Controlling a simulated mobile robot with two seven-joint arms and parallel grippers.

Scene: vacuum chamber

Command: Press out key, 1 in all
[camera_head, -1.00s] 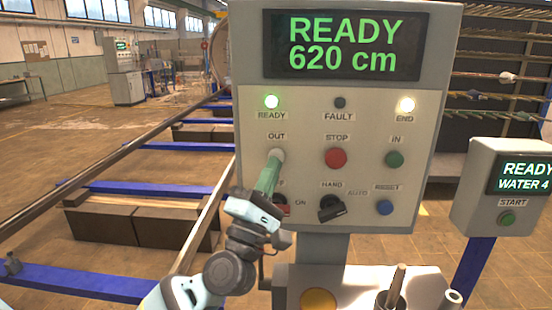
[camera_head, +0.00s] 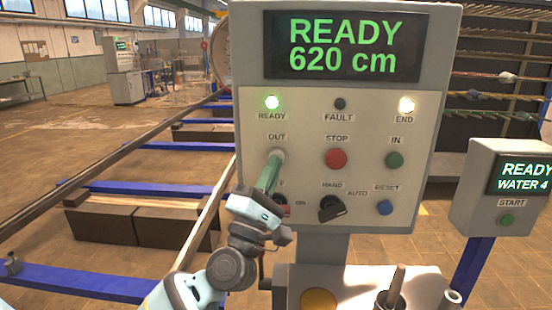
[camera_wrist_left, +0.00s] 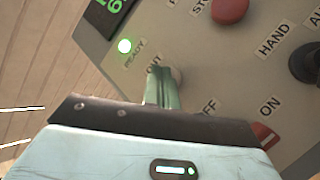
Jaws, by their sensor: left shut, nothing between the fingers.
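The display (camera_head: 345,46) reads READY 620 cm. The READY lamp (camera_head: 272,102) and END lamp (camera_head: 406,105) are lit; the FAULT lamp (camera_head: 340,103) is dark. My right gripper is not in view.
Beside the key are the red STOP button (camera_head: 336,158), green IN button (camera_head: 394,159), black HAND/AUTO switch (camera_head: 331,209) and blue RESET button (camera_head: 385,208). A red switch (camera_wrist_left: 264,134) sits below, partly behind my gripper. A smaller START box (camera_head: 490,190) stands at right.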

